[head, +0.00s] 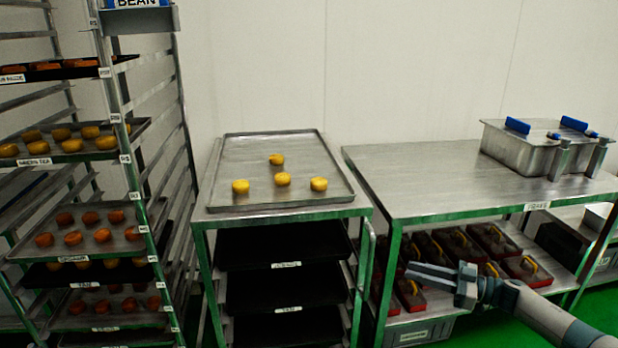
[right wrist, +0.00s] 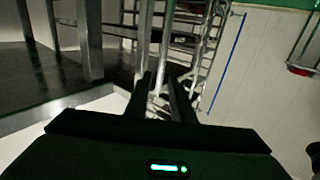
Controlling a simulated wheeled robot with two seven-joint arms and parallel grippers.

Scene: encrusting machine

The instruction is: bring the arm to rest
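My right gripper (head: 412,272) is at the lower right of the head view, its arm coming in from the right edge. It points left, in front of the right-hand steel table. Its two fingers stand apart with nothing between them. The right wrist view shows the same gripper (right wrist: 162,88) with a gap between its dark fingers, and metal rack bars beyond. My left arm and gripper are out of view.
A steel table (head: 400,180) bears a lidded metal box (head: 530,150); red items lie on its lower shelf. A tray (head: 270,150) with several yellow buns tops the middle rack. A tall rack (head: 125,150) of filled trays stands left. Green floor (head: 455,330) shows below.

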